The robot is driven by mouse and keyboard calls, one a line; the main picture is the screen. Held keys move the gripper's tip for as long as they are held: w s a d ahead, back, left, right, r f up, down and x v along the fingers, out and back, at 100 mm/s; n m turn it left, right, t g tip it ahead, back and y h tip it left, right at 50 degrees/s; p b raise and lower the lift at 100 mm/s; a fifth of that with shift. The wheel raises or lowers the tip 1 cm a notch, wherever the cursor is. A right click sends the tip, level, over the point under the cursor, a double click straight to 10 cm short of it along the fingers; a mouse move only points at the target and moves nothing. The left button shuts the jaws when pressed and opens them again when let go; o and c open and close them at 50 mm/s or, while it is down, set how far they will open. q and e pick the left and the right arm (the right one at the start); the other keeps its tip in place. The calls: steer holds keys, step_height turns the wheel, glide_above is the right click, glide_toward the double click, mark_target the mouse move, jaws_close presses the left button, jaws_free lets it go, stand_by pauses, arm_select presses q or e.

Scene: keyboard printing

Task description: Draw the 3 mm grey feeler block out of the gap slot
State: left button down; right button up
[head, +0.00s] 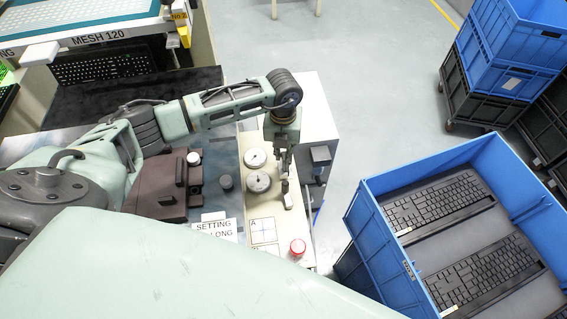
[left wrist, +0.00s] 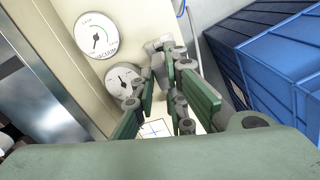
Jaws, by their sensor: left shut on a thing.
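My left gripper (head: 286,182) reaches down over the cream control panel (head: 228,154), beside the two round dials. It is shut on a small light-grey piece (head: 288,200), which looks like the feeler block. In the left wrist view a grey piece (left wrist: 158,46) shows beyond the fingers, but its edges are hard to tell from the fingertips. The gap slot cannot be made out; the fingers cover that area. I cannot tell how deep the block sits. My right gripper is not in view.
A vacuum dial (head: 256,158) and a second dial (head: 258,182) lie left of the gripper. A red button (head: 297,247) is at the panel's near end. A blue crate (head: 373,225) with keyboards stands to the right. Floor (head: 370,100) beyond is clear.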

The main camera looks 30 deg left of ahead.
arm_select(q)
steer(key=shift+d+r+p, duration=0.1)
steer(key=shift+r+p, duration=0.95)
steer(key=shift+r, duration=0.75)
step_height(320, 180, up, 4)
steer(key=p, duration=0.2)
steer(key=shift+f+p, duration=0.25)
steer(key=shift+p, duration=0.05)
steer(key=shift+r, duration=0.25)
